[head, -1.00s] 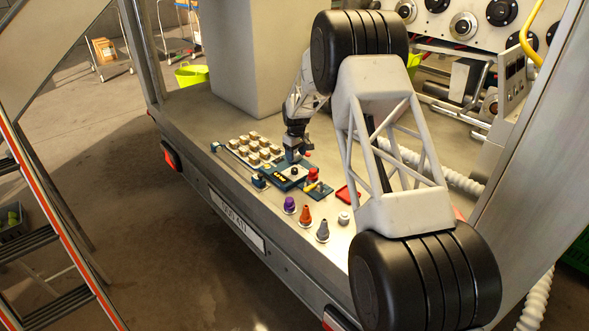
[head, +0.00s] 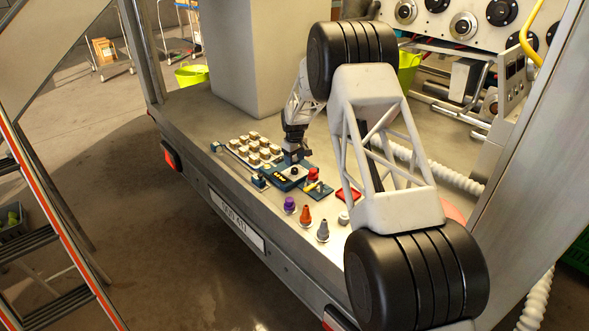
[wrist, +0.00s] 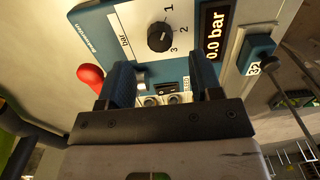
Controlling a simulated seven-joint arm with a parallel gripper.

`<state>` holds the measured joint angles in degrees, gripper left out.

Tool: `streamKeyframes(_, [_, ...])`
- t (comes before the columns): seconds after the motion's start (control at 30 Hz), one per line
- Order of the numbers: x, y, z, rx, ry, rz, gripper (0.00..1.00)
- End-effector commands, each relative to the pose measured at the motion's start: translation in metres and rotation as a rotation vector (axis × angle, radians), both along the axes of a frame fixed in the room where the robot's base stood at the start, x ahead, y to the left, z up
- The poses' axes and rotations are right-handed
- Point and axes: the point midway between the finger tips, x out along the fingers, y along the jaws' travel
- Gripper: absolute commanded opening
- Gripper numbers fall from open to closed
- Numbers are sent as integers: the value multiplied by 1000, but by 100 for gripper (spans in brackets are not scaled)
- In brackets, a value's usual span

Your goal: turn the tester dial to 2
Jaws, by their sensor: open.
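The tester is a blue box with a white face; it lies on the trailer bed in the head view (head: 283,183) and fills the top of the wrist view (wrist: 100,38). Its round black dial (wrist: 160,37) has the marks 1, 2 and 3 around its right side; I cannot tell for sure which mark it points at. The display (wrist: 215,35) reads 0.0 bar. My gripper (wrist: 164,78) is open, with its two dark fingers apart over the tester's lower part and nothing between them. The dial lies beyond the fingertips. In the head view my gripper (head: 294,158) is just above the tester.
A red knob (wrist: 90,77) stands left of the fingers. A rod (wrist: 285,70) runs along the right side. Several beige blocks (head: 258,148) stand left of the tester. Purple (head: 290,205), orange (head: 305,215) and grey (head: 323,230) cones stand near the bed's front edge.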

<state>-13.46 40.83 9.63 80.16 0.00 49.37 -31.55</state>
Motion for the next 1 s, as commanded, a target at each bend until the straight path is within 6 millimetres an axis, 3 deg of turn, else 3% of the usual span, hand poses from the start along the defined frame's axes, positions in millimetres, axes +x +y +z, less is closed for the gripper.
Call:
streamKeyframes(0.4, [0, 0, -46, 0, 0, 0, 59])
streamKeyframes(0.83, [0, 0, -51, 0, 0, 0, 59])
streamKeyframes(1.0, [0, 0, -51, 0, 0, 0, 33])
